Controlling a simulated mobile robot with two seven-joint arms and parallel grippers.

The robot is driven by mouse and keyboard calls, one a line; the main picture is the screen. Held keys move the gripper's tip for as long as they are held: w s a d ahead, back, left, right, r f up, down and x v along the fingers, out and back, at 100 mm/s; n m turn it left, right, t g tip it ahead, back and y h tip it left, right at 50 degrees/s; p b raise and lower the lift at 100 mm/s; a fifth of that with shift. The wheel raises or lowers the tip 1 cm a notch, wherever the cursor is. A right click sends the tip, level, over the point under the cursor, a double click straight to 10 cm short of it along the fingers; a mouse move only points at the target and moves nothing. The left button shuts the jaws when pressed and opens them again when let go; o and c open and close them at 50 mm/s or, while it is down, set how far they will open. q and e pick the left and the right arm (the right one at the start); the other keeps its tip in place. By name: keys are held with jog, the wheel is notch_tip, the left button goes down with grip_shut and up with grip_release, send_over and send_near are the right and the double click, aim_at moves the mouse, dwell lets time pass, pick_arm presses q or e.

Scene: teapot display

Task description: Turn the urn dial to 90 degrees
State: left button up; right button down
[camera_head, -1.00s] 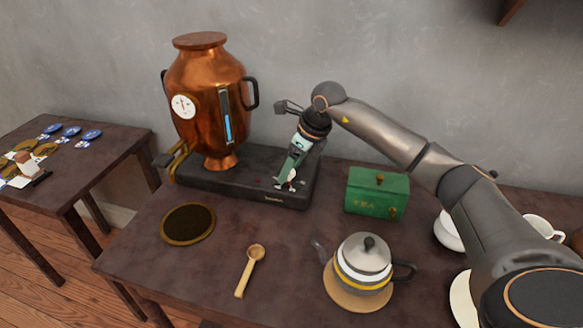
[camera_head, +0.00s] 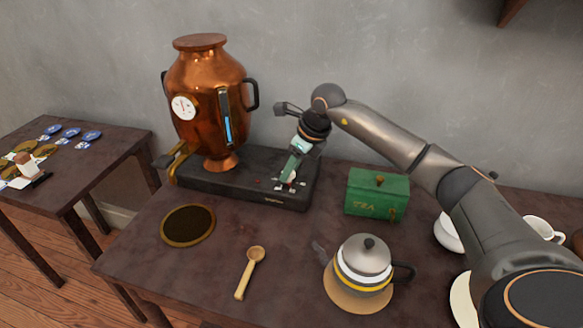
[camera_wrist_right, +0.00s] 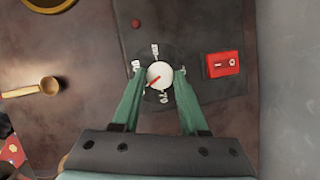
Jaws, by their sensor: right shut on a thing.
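The copper urn (camera_head: 207,98) stands on a black base (camera_head: 245,185) at the back of the table. The white urn dial (camera_wrist_right: 159,75) is on the base's top, with small white labels around it. A red pointer mark on the dial points toward the lower left in the right wrist view. My right gripper (camera_wrist_right: 160,72) has its green fingers on either side of the dial and is shut on it. In the head view my right gripper (camera_head: 289,180) reaches down to the base's right part and partly hides the dial. My left gripper is not in view.
A red switch (camera_wrist_right: 223,64) sits on the base close to the dial. A green tea box (camera_head: 376,193) stands right of the base. A teapot (camera_head: 363,265), a wooden spoon (camera_head: 247,273) and a round dark mat (camera_head: 188,225) are in front.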

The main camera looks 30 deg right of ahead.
jog(key=shift+r+m+p, duration=0.1)
jog(key=shift+m+p, duration=0.2)
jog(key=shift+m+h+p, duration=0.35)
jog(key=shift+m+h, duration=0.05)
jog(key=shift+m, duration=0.3)
jog(key=m, duration=0.1)
jog(key=m+h+p, duration=0.1)
jog(key=m, duration=0.1)
jog(key=shift+a, duration=0.25)
jog(key=m+h, duration=0.2)
jog(key=m, duration=0.3)
jog(key=shift+a, duration=0.15)
jog(key=shift+w+m+h, duration=0.1)
jog(key=shift+m+h, duration=0.3)
jog(key=shift+m, duration=0.4)
jog(key=shift+c, duration=2.2)
grip_release()
